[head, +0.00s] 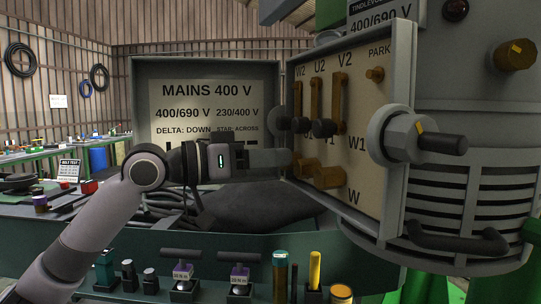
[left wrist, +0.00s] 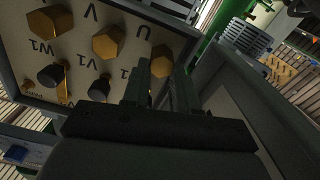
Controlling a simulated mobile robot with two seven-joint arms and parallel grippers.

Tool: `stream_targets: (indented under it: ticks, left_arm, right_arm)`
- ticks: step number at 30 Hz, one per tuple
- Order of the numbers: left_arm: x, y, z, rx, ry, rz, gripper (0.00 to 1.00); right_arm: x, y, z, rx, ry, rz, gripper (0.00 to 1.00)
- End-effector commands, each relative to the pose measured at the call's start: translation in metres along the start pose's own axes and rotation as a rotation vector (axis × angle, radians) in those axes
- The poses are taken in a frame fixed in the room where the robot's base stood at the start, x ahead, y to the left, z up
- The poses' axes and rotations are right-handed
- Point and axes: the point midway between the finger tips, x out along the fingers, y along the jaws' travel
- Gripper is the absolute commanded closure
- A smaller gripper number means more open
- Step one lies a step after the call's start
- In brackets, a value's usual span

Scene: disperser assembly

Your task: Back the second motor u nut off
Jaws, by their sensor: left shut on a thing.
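The motor terminal box (head: 400,175) stands open at right, its cream board (head: 375,110) marked with U, V and W labels. In the left wrist view, a brass hex nut (left wrist: 160,57) sits below the letter U. My left gripper (left wrist: 161,80) has its dark fingers on either side of this nut and is shut on it. Two more brass nuts (left wrist: 108,42) (left wrist: 50,22) sit near V and W. In the head view my left gripper (head: 289,158) reaches the board's left edge; its fingertips and the held nut are hard to make out there. My right gripper is not in view.
A mains panel (head: 205,85) stands behind my left arm. Dark-capped posts (left wrist: 50,76) and brass strips (head: 340,95) crowd the board. A large grey gland (head: 400,138) juts out at right. Several tools and the screwdriver-like yellow stick (head: 315,268) stand along the front bench edge.

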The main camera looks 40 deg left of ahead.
Motion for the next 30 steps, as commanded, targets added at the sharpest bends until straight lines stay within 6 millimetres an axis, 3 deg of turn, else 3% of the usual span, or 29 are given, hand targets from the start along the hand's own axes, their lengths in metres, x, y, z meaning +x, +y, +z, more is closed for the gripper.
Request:
stream_targets:
  ticks: [23,30]
  left_arm:
    - [0.0,-0.004,-0.001,-0.714,-0.003,0.0,1.0]
    - [0.0,-0.004,-0.001,-0.943,-0.002,0.0,1.0]
  right_arm:
    - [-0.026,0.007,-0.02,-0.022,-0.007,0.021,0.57]
    - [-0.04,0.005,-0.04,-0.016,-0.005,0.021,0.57]
